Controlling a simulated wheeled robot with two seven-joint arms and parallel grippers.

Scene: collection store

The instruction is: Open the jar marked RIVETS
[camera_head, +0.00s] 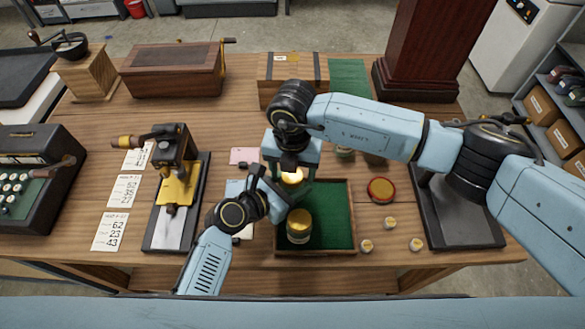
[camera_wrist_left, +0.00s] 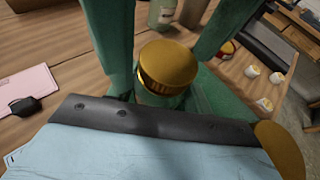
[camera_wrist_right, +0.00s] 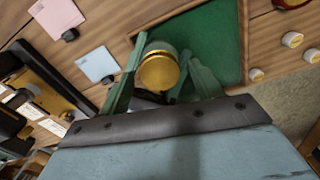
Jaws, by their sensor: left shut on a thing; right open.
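A jar with a gold lid (camera_wrist_left: 167,65) is between my left gripper's fingers (camera_wrist_left: 165,85), which are shut on it. The lid also shows in the right wrist view (camera_wrist_right: 158,70). My right gripper (camera_wrist_right: 163,88) is open, its fingers on either side of that lid; I cannot tell whether they touch it. In the head view the lid (camera_head: 292,177) glows under my right wrist, and my left gripper (camera_head: 286,190) reaches it from the lower left. A second gold-lidded jar (camera_head: 299,226) is in front, over the green-lined tray (camera_head: 335,250). No marking is readable on either jar.
A red-rimmed tin (camera_head: 381,190) and several small white-and-gold pots (camera_head: 366,246) are right of the tray. More jars (camera_head: 375,158) stand behind my right arm. A press (camera_head: 176,180) and number cards (camera_head: 124,190) are on the left. Pink (camera_head: 244,156) and blue cards lie near the tray.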

